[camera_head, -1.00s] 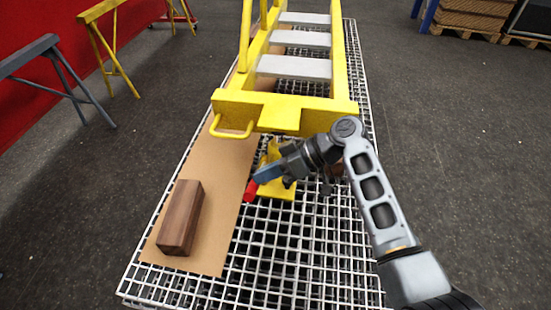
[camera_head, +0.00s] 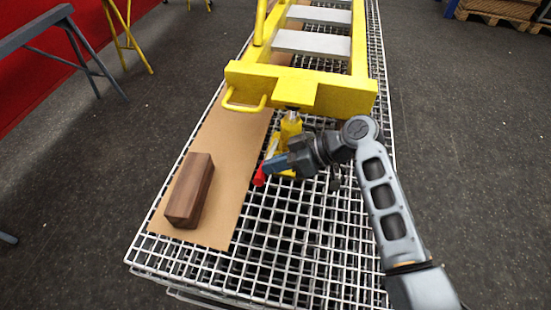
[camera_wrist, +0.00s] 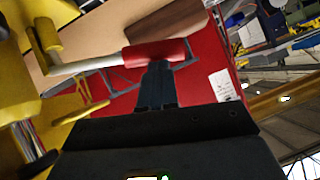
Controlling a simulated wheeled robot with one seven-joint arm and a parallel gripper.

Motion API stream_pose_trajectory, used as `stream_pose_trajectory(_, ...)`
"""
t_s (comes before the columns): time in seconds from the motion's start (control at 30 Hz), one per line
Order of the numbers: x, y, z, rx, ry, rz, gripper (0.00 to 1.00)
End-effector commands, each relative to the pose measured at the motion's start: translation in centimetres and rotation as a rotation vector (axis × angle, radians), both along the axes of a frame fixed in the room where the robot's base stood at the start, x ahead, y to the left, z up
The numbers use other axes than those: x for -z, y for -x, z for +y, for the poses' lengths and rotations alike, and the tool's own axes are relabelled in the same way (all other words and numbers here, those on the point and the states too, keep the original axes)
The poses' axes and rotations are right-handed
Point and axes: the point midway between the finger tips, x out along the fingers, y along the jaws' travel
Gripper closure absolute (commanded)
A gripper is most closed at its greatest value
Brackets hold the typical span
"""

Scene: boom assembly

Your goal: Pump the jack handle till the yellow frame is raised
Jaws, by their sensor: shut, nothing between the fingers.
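The yellow frame (camera_head: 300,90) lies along the grating, its front crossbeam above the yellow jack (camera_head: 290,127). Some of the jack's column shows between the beam and the grating. The jack handle ends in a red grip (camera_head: 259,176) that points toward the lower left. In the wrist view, the red grip (camera_wrist: 155,52) sits on a pale metal rod (camera_wrist: 85,66). My gripper (camera_head: 270,167) is shut and empty beside the grip. In the wrist view, my gripper's fingertips (camera_wrist: 155,72) are right at the grip's edge; I cannot tell whether they touch it.
A dark wooden block (camera_head: 190,190) lies on a brown board (camera_head: 222,165) left of the jack. The white grating (camera_head: 300,245) is clear in front. A grey trestle (camera_head: 75,50) stands at the far left, and pallets (camera_head: 500,8) at the back right.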

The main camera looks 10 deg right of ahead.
Motion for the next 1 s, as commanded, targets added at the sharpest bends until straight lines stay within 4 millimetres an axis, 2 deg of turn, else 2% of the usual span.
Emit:
stream_pose_trajectory(0.03,1.3,0.5,0.2,-0.001,0.014,-0.033,1.0)
stream_pose_trajectory(0.1,2.2,0.8,0.4,-0.001,0.036,-0.084,1.0)
stream_pose_trajectory(0.43,5.7,1.8,0.8,-0.002,0.131,-0.303,1.0)
stream_pose_trajectory(0.7,7.2,1.9,0.9,-0.002,0.14,-0.325,1.0)
stream_pose_trajectory(1.0,7.7,2.0,0.9,-0.004,0.141,-0.32,1.0)
